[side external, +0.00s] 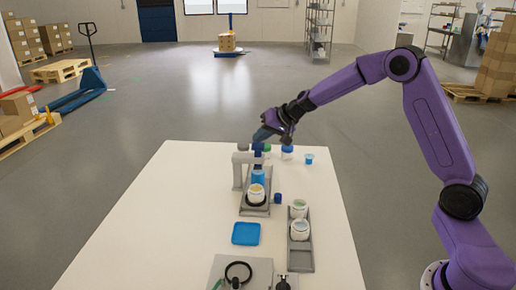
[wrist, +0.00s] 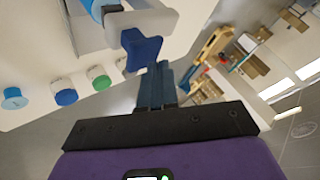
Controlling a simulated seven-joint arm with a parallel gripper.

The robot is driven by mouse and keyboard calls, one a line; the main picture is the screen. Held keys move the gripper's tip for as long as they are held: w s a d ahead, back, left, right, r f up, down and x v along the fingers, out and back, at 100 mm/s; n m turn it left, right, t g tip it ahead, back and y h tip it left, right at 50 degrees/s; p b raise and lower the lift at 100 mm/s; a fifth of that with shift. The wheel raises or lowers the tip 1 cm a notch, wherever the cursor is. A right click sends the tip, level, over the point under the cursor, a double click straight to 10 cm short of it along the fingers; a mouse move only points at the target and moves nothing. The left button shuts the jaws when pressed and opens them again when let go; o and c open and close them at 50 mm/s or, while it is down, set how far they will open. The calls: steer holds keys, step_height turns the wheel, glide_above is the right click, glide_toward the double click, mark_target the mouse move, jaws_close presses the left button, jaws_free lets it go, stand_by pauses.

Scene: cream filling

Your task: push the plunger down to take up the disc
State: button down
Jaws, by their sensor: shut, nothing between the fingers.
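A grey filling stand (side external: 238,172) stands on the white table and holds a light blue cylinder (side external: 259,177) upright. A dark blue plunger handle (side external: 258,149) sits on top of it; in the wrist view the knob-like handle (wrist: 141,48) is just beyond my fingertips. My gripper (side external: 264,134) is shut and empty, above and beside the handle; the wrist view shows its closed fingers (wrist: 157,77). I cannot tell whether they touch the handle. A white jar (side external: 256,194) with yellowish contents stands below the cylinder. I cannot make out the disc.
A blue square tray (side external: 246,234) lies in front. A grey rack (side external: 301,258) on the right holds two white jars. A blue-lidded jar (wrist: 64,92), a green-lidded jar (wrist: 98,77) and a small blue cup (side external: 309,158) stand behind. The table's left side is clear.

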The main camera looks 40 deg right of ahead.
steer(key=shift+f, duration=0.85)
stand_by(0.8)
steer(key=shift+r, duration=1.4)
step_height(320, 180, up, 6)
stand_by(0.3)
stand_by(0.4)
